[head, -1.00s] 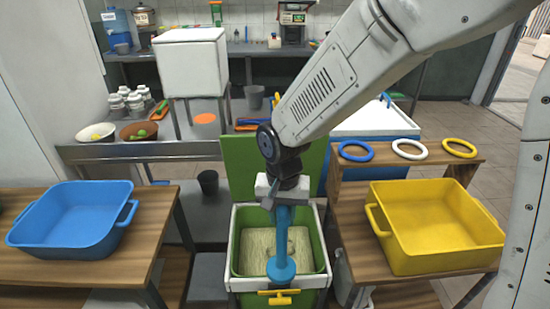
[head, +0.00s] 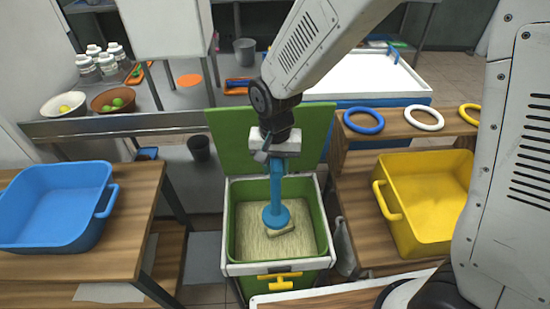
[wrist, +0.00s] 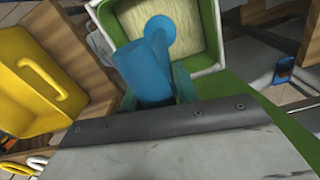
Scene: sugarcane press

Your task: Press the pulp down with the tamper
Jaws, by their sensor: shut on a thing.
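The blue tamper (head: 276,206) is held upright in my gripper (head: 275,158), which is shut on its handle. Its round foot is inside the green-lined bin (head: 319,213), over the pale fibrous pulp (head: 250,237). The foot seems to rest on or just above a lighter block-like piece of pulp; I cannot tell if it touches. In the wrist view the tamper (wrist: 158,60) reaches from the jaws toward the pulp (wrist: 187,18).
The bin's green lid (head: 225,135) stands open behind it. A blue tub (head: 55,205) is on the left wooden table, and a yellow tub (head: 430,205) on the right one. Blue, white and yellow rings lie on the right shelf. A dark cup (head: 199,147) stands behind the bin.

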